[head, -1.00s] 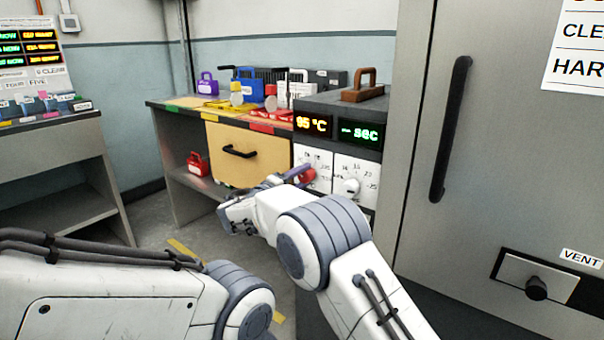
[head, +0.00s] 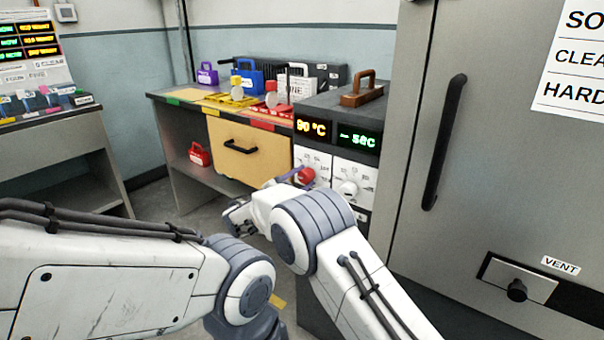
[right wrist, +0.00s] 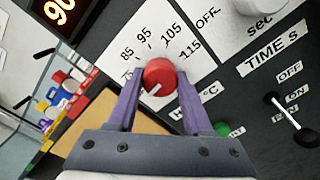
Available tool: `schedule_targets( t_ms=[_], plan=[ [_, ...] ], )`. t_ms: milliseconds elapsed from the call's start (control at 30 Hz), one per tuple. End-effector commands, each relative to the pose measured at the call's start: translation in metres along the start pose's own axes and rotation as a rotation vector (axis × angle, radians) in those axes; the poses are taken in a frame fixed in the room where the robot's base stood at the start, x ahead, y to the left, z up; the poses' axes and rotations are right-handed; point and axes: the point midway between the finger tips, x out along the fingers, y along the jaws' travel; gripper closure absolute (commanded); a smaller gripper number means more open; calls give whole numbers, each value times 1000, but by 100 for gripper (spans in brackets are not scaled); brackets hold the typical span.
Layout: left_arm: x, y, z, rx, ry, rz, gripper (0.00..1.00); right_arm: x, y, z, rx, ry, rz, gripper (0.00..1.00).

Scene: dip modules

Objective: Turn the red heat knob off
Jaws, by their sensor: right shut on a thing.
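The red heat knob (right wrist: 159,75) is on a white dial plate on the dark heater unit. In the right wrist view, my right gripper (right wrist: 158,84) has its two purple fingers closed on either side of the knob. A short white mark shows on the knob face. In the head view the knob (head: 306,175) shows beside my right gripper, and the orange display (head: 311,127) above reads 90 °C. My left gripper is out of view.
The white time knob (head: 348,188) is just right of the heat knob, under a green "– sec" display (head: 358,137). A black toggle switch (right wrist: 288,116) stands on the unit. A tall grey cabinet (head: 500,140) closes off the right side.

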Motion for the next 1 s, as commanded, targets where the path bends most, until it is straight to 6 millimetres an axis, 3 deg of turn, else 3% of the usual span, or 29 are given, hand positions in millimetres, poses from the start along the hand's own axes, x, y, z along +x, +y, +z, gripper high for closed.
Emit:
schedule_targets(
  t_ms=[733,767,800,833,1000],
  plan=[
    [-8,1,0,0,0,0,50,-4,0,-4,-91,11,4,100],
    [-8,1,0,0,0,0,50,-4,0,-4,-91,11,4,42],
    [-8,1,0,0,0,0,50,-4,0,-4,-90,11,4,26],
    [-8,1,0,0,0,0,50,-3,0,-4,-90,10,3,19],
    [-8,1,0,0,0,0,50,-1,-1,-2,-88,5,1,19]
  ],
)
